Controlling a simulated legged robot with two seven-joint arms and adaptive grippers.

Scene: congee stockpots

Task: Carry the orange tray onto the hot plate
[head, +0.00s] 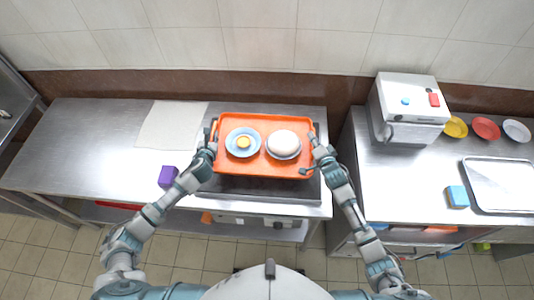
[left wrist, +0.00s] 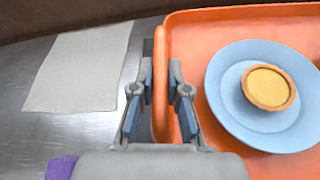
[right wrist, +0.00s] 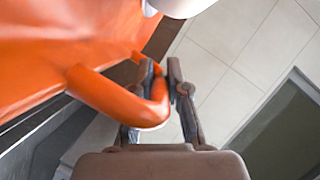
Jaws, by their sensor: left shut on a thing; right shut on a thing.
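The orange tray (head: 263,168) is over the dark hot plate (head: 250,187), which shows along the tray's front edge. I cannot tell whether they touch. My left gripper (left wrist: 160,92) is shut on the tray's left handle. My right gripper (right wrist: 160,85) is shut on the tray's right handle, a looped orange bar (right wrist: 115,98).
A pale cloth (head: 172,125) and a purple block (head: 168,176) lie on the steel counter at left. A gap separates it from the right counter, which holds a white appliance (head: 410,105), coloured bowls (head: 486,128), a blue block (head: 457,197) and a metal tray (head: 500,208).

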